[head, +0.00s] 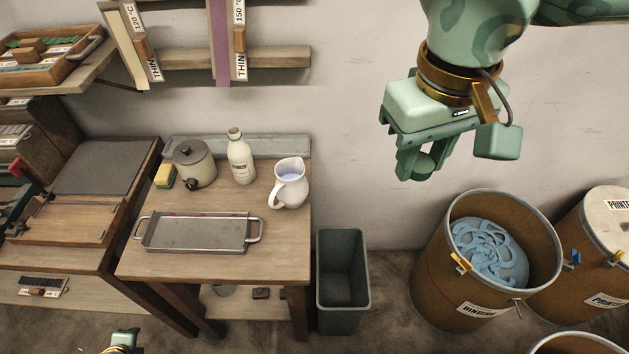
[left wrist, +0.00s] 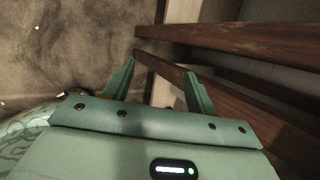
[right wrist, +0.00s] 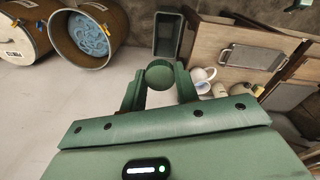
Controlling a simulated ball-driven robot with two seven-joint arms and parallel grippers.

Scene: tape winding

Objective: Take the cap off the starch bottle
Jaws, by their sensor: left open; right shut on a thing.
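The starch bottle (head: 241,162) is white with a label and stands upright at the back of the wooden table. No green cap shows on its narrow neck. My right gripper (head: 417,164) is raised in front of the wall, right of the table and well away from the bottle. It is shut on a round green cap-like piece (right wrist: 159,75), which shows between its fingers in the right wrist view. My left gripper (left wrist: 160,85) is open and empty, low near the table's wooden legs; only a bit of it shows at the head view's bottom edge.
On the table (head: 200,268) are a lidded pot (head: 194,165), a yellow-green sponge (head: 164,176), a white pitcher (head: 290,184) with bluish liquid and a metal tray (head: 196,233). A dark bin (head: 342,280) and fibre drums (head: 437,265) stand to the right.

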